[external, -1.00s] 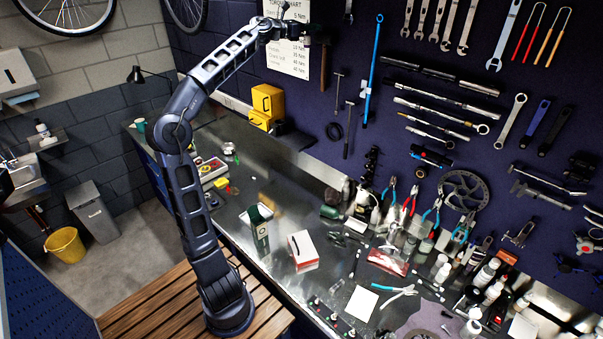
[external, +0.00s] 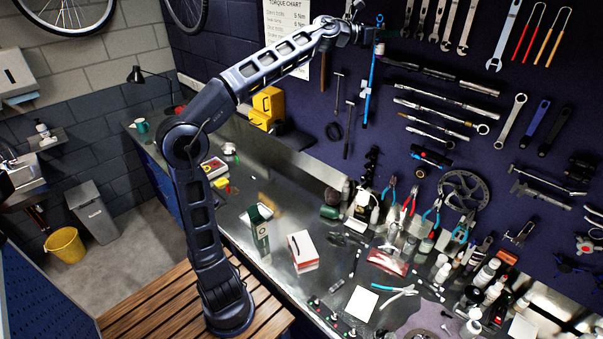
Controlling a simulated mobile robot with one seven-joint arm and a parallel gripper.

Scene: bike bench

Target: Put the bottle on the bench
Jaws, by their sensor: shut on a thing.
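My gripper (external: 372,36) is raised high in front of the tool wall, well above the bench (external: 235,195). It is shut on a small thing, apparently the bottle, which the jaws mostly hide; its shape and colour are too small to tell. The bench runs from the back left to the front right, below and behind my arm. Several other small bottles (external: 485,276) stand at its right end.
A green-and-white box (external: 261,235) and a red-and-white box (external: 303,250) stand mid-bench. Pliers (external: 397,291) and a white card (external: 361,303) lie further right. A yellow case (external: 266,105) is at the back. Bare bench shows left of the green box. Tools hang close around my gripper.

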